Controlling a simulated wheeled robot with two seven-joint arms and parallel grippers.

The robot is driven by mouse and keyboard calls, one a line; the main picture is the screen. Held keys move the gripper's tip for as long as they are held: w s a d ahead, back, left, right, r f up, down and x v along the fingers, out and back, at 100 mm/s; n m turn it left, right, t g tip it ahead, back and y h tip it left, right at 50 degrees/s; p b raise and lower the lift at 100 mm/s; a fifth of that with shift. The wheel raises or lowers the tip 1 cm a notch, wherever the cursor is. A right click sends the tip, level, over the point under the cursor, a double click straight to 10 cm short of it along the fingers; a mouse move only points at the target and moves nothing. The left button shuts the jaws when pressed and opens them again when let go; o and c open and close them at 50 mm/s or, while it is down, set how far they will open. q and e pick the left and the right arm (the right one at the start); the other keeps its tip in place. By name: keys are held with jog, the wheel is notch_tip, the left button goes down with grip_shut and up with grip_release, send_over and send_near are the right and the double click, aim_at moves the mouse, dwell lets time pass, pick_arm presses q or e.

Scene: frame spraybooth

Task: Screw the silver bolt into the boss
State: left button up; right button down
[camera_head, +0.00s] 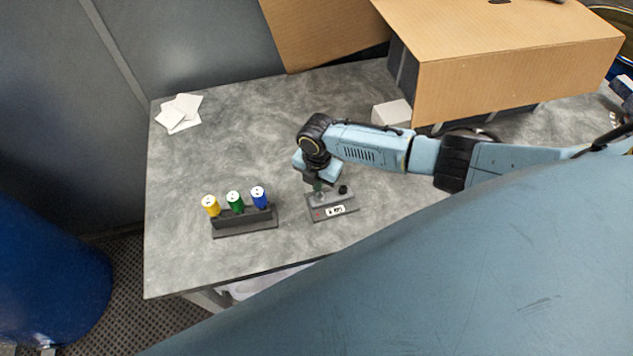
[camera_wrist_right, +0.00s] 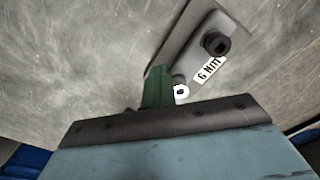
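My right gripper (camera_head: 318,186) points down at the dark grey fixture block (camera_head: 333,210), close over its left part. In the right wrist view, a green finger-like piece (camera_wrist_right: 157,88) reaches down beside the block (camera_wrist_right: 182,48). A small pale grey, round part (camera_head: 322,197) shows right under the gripper; I cannot tell whether it is the silver bolt or the boss. The gripper's tips hide most of it, and whether they hold anything is not clear. A black socket-like knob (camera_head: 342,189) stands on the block, with a white "6 Nm" label (camera_wrist_right: 209,70) next to it. My left gripper is out of view.
A dark rack (camera_head: 245,227) with yellow (camera_head: 210,205), green (camera_head: 235,202) and blue (camera_head: 259,197) capped pieces stands left of the block. White papers (camera_head: 180,112) lie at the back left. A white box (camera_head: 391,113) and a large cardboard box (camera_head: 515,80) stand behind. Bare table lies between.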

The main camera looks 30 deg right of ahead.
jog(key=m, duration=0.2)
jog(key=d+m, duration=0.1)
jog(key=m, duration=0.1)
jog(key=shift+s, duration=0.25)
jog(key=m, duration=0.3)
jog(key=s+m, duration=0.1)
jog(key=shift+d+m, duration=0.3)
jog(key=shift+d, duration=0.1)
jog(key=c, duration=2.1)
grip_release()
jog(key=o, duration=0.5)
jog(key=shift+o, duration=0.2)
jog(key=shift+w, duration=0.1)
